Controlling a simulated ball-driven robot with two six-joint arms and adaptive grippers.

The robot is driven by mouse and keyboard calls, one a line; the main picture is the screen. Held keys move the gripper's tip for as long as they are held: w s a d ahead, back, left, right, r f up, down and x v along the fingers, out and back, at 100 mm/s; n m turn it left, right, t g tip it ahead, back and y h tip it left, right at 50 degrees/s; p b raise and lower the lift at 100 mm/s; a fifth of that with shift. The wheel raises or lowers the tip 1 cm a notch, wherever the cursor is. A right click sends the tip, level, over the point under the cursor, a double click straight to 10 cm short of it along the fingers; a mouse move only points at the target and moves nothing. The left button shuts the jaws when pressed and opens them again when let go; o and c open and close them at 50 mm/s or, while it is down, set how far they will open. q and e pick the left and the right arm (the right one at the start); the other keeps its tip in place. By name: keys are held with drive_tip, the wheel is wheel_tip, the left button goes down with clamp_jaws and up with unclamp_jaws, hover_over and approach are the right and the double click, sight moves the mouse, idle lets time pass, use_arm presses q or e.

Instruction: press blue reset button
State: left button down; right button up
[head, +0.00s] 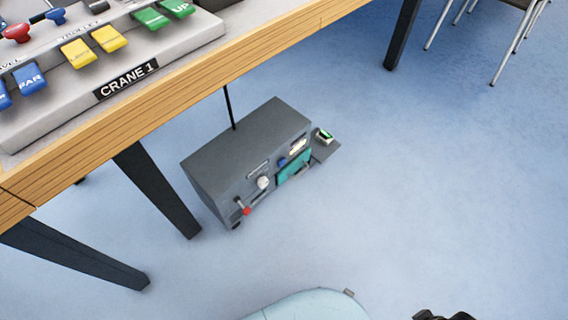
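A small round blue button (283,162) shows on the front panel of a dark grey box (245,150) on the floor. I cannot read any label beside it. The panel also bears a white knob (263,183), a red-tipped lever (246,211), a pale display (297,146) and a teal panel (294,168). A dark part, seemingly of my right gripper (445,316), shows at the bottom edge, well apart from the box. It is mostly cut off, so its opening is hidden. My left gripper is not in view.
A wooden table (285,40) crosses the upper left, with dark legs (160,190). On it stands a CRANE 1 console (190,48) with coloured keys. A small green-topped item (324,135) is beside the box. A chair (500,40) stands upper right. Blue floor at right is clear.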

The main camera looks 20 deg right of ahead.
clamp_jaws()
idle(1.2)
